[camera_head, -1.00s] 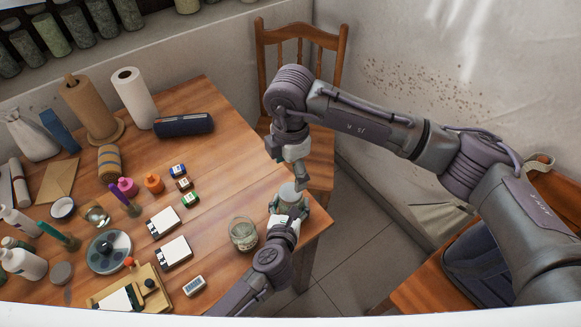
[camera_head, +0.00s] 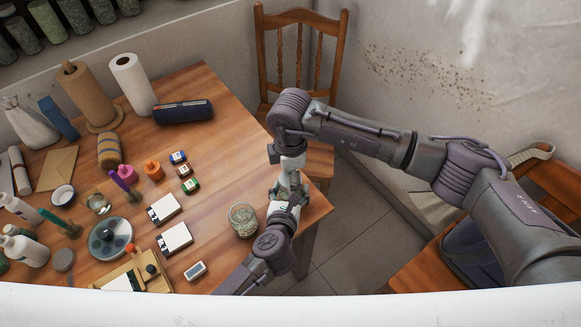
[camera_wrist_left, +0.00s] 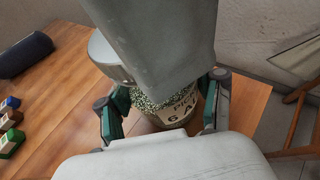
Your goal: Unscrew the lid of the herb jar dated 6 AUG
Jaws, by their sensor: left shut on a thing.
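The herb jar (camera_wrist_left: 172,106) is a glass jar of green herbs near the table's right corner. In the left wrist view its label shows part of "PICKED" and "6 A"; the rest is covered. My left gripper (camera_wrist_left: 163,100) is shut around the jar's body, one finger on each side. Part of the jar's silver lid (camera_wrist_left: 104,56) shows at the left. My right gripper (camera_head: 289,178) comes down from above onto the jar's top. Its grey body hides most of the lid in the wrist view, and its fingertips are hidden.
Another glass jar of herbs (camera_head: 243,219) stands just left of the held jar. Small coloured blocks (camera_head: 184,171), white cards (camera_head: 175,238) and a dark blue cylinder (camera_head: 183,111) lie farther left. A wooden chair (camera_head: 299,60) stands behind the table's edge.

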